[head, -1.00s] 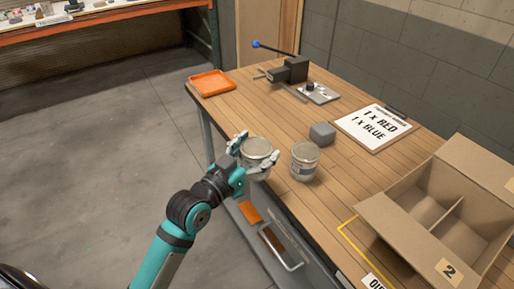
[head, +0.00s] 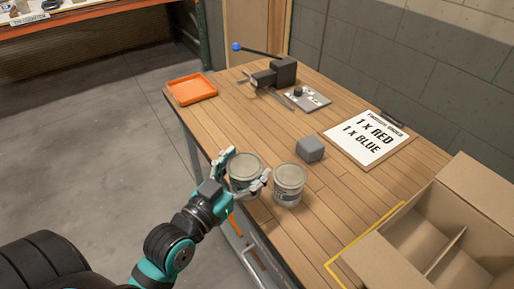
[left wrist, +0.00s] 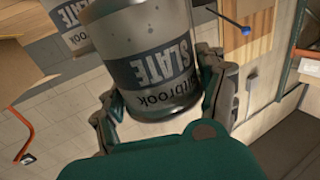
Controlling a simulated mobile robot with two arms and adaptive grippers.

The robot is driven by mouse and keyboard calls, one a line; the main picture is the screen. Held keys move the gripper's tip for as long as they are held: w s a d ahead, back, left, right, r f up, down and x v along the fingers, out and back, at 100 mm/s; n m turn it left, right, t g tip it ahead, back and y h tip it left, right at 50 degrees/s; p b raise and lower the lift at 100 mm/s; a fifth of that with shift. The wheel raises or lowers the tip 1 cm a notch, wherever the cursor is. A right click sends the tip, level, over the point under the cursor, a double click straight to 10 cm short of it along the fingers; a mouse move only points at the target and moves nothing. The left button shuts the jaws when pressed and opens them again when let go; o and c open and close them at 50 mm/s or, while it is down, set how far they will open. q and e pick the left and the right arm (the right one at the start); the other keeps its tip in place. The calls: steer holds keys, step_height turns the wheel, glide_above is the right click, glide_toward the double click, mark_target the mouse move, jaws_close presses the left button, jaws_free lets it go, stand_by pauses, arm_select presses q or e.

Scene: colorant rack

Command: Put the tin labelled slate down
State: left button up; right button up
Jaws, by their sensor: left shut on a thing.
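The slate tin (head: 243,186) is a grey metal tin with a pale lid and a dark label band. In the left wrist view the label on this tin (left wrist: 148,70) reads "SLATE", upside down. My left gripper (head: 246,171) is shut around its sides, with a finger on each side. The tin is at the near left edge of the wooden bench (head: 222,122); I cannot tell whether its base touches the top. A similar second tin (head: 288,189) stands upright just right of it. My right gripper is not in view.
A grey block (head: 310,149) and a sign (head: 366,138) reading "1 x RED, 1 x BLUE" lie beyond the tins. An orange tray (head: 192,89) and a clamp-like tool with a blue-knobbed lever (head: 284,72) are farther back. A divided cardboard box (head: 424,207) stands at right.

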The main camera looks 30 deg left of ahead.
arm_select(q)
steer(key=shift+w+a+f+b, duration=0.25)
steer(key=shift+w+b, duration=0.1)
steer(key=shift+w, duration=0.2)
steer(key=shift+w+a+f+b, duration=0.2)
steer(key=shift+w+b, duration=0.15)
steer(key=shift+w, duration=0.2)
steer(key=w+a+f, duration=0.1)
steer(key=w, duration=0.2)
steer(key=w+a+f, duration=0.1)
steer(key=w+a, duration=0.1)
steer(key=w, duration=0.1)
steer(key=w+a+f+p, duration=0.1)
steer(key=w+f, duration=0.1)
steer(key=w, duration=0.2)
steer(key=shift+a, duration=0.2)
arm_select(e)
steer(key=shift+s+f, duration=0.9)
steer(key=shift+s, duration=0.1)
arm_select(q)
steer(key=shift+f, duration=0.2)
steer(key=o, duration=1.3)
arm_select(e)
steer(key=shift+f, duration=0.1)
